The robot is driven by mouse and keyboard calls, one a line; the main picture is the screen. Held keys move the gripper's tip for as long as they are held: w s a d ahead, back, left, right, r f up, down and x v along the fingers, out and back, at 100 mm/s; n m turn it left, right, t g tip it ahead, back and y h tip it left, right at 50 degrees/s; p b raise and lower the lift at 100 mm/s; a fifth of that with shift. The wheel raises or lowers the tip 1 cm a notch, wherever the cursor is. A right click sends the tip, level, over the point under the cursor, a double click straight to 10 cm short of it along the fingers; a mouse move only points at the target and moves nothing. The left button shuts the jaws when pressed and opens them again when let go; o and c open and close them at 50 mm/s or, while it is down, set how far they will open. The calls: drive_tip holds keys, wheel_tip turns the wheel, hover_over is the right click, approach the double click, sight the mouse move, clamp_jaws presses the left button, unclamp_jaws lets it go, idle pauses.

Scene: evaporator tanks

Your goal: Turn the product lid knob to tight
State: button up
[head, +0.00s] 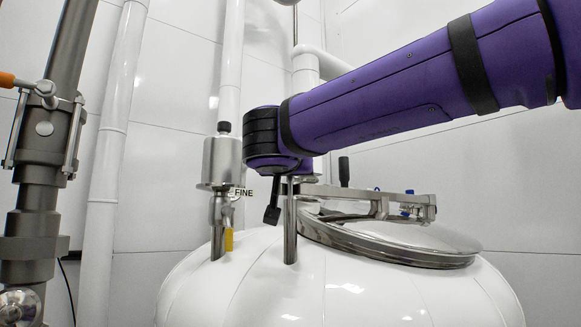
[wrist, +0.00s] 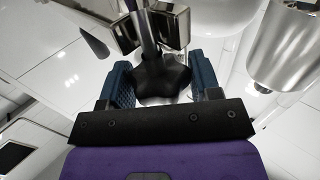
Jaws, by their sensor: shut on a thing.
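The product lid knob (wrist: 163,76), a black lobed knob, is in the middle of the wrist view, at the end of a steel rod. My gripper (wrist: 162,88) is around it, with one blue pad on each side, shut on the knob. In the head view, the round steel product lid (head: 405,243) lies on top of the white tank (head: 325,288), with a steel clamp bar (head: 385,202) across it. My purple arm reaches in from the right above the lid. The knob and fingertips cannot be made out there. The knob's tightness cannot be told.
A steel canister fitting (head: 222,160) with a yellow handle below it stands left of my wrist. A steel post (head: 290,232) rises from the tank below my wrist. White pipes (head: 231,62) stand behind. A dark metal pipe with a valve (head: 45,128) is at far left.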

drive_tip(key=m+g+h, duration=0.2)
drive_tip(key=m+h, duration=0.2)
drive_tip(key=h, duration=0.1)
drive_tip(key=shift+a+h, duration=0.1)
drive_tip(key=shift+h, duration=0.3)
drive_tip(key=shift+m+g+h, duration=1.7)
drive_tip(key=shift+g+h, duration=0.2)
drive_tip(key=shift+h, duration=0.1)
drive_tip(key=shift+m+g+h, duration=0.6)
drive_tip(key=shift+g, duration=0.1)
drive_tip(key=shift+s+r+m+g+h, duration=0.1)
drive_tip(key=shift+m+g+h, duration=1.2)
drive_tip(key=shift+g, duration=0.8)
drive_tip(key=shift+m+g+h, duration=0.3)
drive_tip(key=shift+m+g, duration=1.6)
drive_tip(key=shift+g, duration=0.7)
drive_tip(key=o, duration=0.9)
